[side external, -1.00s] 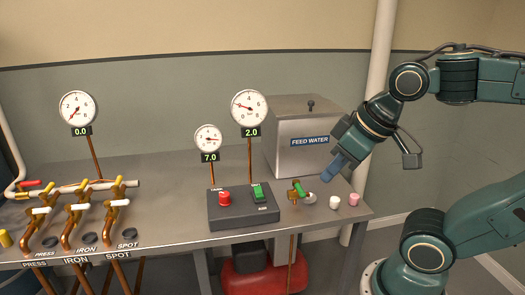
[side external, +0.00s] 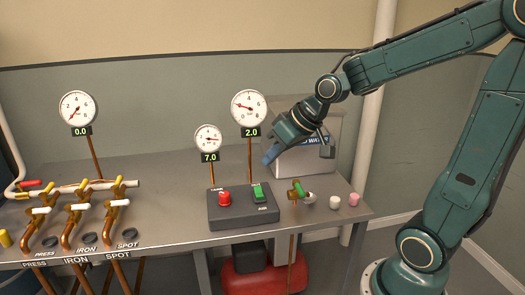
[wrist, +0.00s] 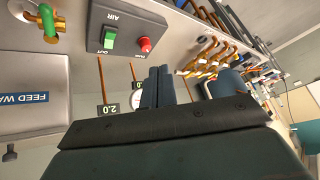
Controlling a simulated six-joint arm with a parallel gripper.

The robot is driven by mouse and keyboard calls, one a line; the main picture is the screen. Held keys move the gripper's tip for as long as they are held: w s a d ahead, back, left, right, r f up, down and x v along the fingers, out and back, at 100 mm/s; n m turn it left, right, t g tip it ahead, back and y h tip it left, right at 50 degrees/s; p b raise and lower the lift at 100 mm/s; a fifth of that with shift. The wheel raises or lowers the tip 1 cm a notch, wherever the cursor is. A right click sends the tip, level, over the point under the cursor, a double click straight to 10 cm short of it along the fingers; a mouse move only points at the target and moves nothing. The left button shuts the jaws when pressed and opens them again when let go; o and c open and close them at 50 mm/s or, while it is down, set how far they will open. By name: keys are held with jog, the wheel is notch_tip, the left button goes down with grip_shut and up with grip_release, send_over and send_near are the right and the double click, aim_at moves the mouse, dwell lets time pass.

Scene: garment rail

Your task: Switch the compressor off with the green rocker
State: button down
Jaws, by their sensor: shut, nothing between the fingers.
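The green rocker (side external: 258,193) sits on the dark control box (side external: 242,215) on the bench, to the right of a red button (side external: 225,198). My gripper (side external: 268,160) is shut and empty in the side view. It is in the air above and behind the box, in front of the feed water box, and does not touch the rocker. In the wrist view the rocker (wrist: 109,39) and red button (wrist: 145,44) show at the upper left, beyond the shut fingers (wrist: 155,88). The lettering beside the rocker is too small to read fully.
The feed water box (side external: 318,165) stands behind my gripper. A green-handled brass valve (side external: 297,190) is right of the control box. Gauges on copper stems (side external: 249,107) rise behind it. Several valves with pipes (side external: 75,208) stand at the left. The bench between is clear.

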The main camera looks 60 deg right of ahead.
aim_at(259, 193)
jog(key=w+d+f+m+t+y, duration=0.1)
jog(key=w+d+f+m+t, duration=0.1)
jog(key=w+d+f, duration=0.5)
jog(key=shift+w+d+m+t, duration=0.4)
jog(key=shift+w+d+m, duration=0.5)
jog(key=shift+d, duration=0.75)
jog(key=shift+w+f, duration=0.15)
jog(key=shift+w+d+f, duration=0.15)
jog(key=shift+f, duration=1.25)
jog(key=shift+w+d+f, duration=0.2)
jog(key=shift+f, duration=1.15)
jog(key=shift+w+d+f, duration=0.15)
jog(key=shift+f, duration=1.25)
jog(key=shift+f, duration=0.8)
jog(key=shift+r, duration=0.15)
jog(key=shift+r, duration=0.7)
